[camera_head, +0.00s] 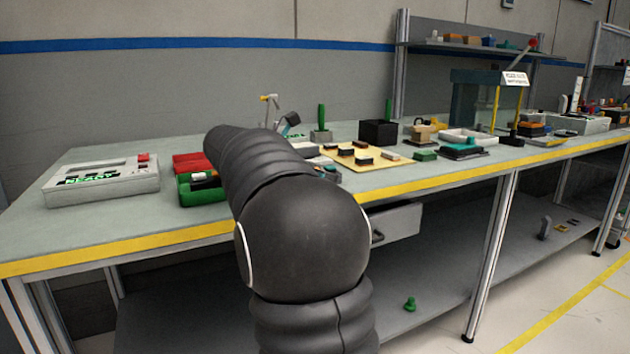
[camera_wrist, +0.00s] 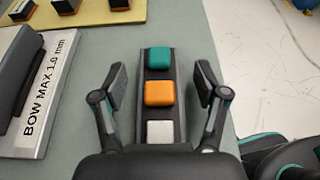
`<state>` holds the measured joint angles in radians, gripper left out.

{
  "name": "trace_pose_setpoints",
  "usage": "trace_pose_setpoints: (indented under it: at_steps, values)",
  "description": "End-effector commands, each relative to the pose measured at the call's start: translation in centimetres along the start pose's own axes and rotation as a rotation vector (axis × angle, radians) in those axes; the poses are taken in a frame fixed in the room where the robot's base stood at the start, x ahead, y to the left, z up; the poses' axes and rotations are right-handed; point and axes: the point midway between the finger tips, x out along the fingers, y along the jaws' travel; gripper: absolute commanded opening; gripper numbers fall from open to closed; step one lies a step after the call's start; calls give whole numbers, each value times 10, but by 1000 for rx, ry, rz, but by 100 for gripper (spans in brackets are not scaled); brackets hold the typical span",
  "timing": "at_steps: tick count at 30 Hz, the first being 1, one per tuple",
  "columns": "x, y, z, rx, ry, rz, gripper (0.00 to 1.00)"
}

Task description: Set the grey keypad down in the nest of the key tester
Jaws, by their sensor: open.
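In the wrist view, a slim dark grey keypad (camera_wrist: 158,72) lies lengthwise between my fingers, with a teal key, an orange key and a white key in a row. My gripper (camera_wrist: 160,80) is open, one finger on each side of the keypad, with a visible gap on both sides. The keypad's near end is hidden by my gripper's body. In the head view my own arm hides the gripper and the keypad. I cannot tell for sure which thing is the key tester, and no nest is clearly seen.
A plate marked "BOW MAX 1.0 mm" (camera_wrist: 48,100) with a dark block lies left of my gripper. A yellow board (camera_wrist: 85,12) with small blocks is beyond.

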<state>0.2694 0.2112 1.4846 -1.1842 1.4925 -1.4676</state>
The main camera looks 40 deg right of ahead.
Motion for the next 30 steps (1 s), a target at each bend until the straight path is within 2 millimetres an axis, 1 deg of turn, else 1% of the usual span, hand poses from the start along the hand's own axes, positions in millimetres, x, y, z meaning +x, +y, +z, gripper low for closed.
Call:
trace_pose_setpoints:
  at_steps: [3, 5, 6, 8, 9, 11, 12, 19, 23, 26, 30]
  values:
    - [0, 0, 0, 0, 0, 0, 73]
    - [0, 0, 0, 0, 0, 0, 58]
    - [0, 0, 0, 0, 0, 0, 48]
    - [0, 0, 0, 0, 0, 0, 33]
    - [0, 0, 0, 0, 0, 0, 23]
    - [0, 0, 0, 0, 0, 0, 8]
    - [0, 0, 0, 0, 0, 0, 4]
    - [-1, 0, 0, 0, 0, 0, 4]
    - [-2, 0, 4, 1, 0, 0, 4]
    - [-5, 0, 11, 1, 0, 1, 4]
    - [-12, 0, 28, 2, 0, 1, 4]
